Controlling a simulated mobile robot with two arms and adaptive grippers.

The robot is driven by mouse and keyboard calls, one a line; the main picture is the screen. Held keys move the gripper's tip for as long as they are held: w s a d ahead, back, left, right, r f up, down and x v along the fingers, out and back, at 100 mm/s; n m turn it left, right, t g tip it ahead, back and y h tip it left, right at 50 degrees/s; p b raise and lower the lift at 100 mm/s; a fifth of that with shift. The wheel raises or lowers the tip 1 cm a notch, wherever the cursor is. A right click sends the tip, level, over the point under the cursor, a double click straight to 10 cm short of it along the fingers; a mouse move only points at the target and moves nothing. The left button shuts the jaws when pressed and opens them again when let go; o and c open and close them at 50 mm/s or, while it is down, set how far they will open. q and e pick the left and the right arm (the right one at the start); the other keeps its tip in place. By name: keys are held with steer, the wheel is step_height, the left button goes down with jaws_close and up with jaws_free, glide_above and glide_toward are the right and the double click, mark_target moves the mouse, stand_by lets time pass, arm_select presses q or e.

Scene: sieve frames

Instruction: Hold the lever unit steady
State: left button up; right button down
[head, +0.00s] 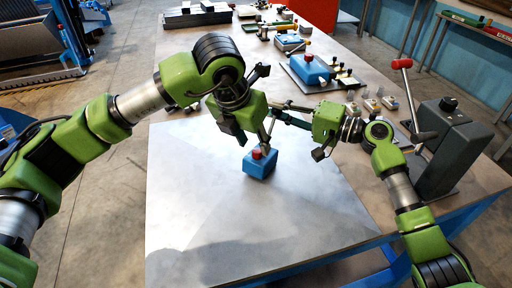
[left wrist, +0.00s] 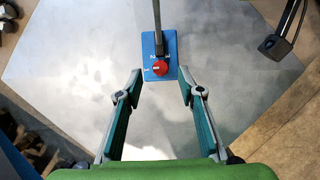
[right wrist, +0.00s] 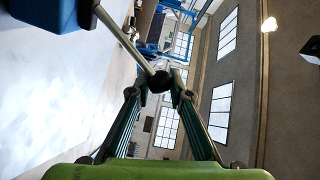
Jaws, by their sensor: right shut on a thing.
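My right gripper (right wrist: 160,93) is shut on the black ball knob (right wrist: 159,81) of the lever's metal rod. The rod runs to the blue box (right wrist: 45,12) at upper left. My left gripper partly hides the lever in the head view.
A dark grey housing (head: 450,150) with a red-handled lever stands at the table's right edge. Small parts and another blue unit (head: 312,68) on a dark plate lie farther back. The front of the table panel (head: 240,225) is clear.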

mark_target(256, 150)
arm_select(q)
steer(key=shift+x, duration=1.8)
jaws_close()
steer(key=m+h, duration=0.1)
steer(key=m, duration=0.1)
steer(key=m+g, duration=0.1)
steer(key=shift+w+a+m+h, duration=0.15)
steer(key=shift+m+h, duration=0.25)
steer(key=m+g, duration=0.1)
steer(key=m, duration=0.1)
steer(key=m+g+h, duration=0.1)
steer(key=m, duration=0.1)
steer(key=shift+w+a, duration=0.1)
steer(key=shift+w, duration=0.05)
steer(key=shift+r+m, duration=0.1)
steer(key=shift+m, duration=0.3)
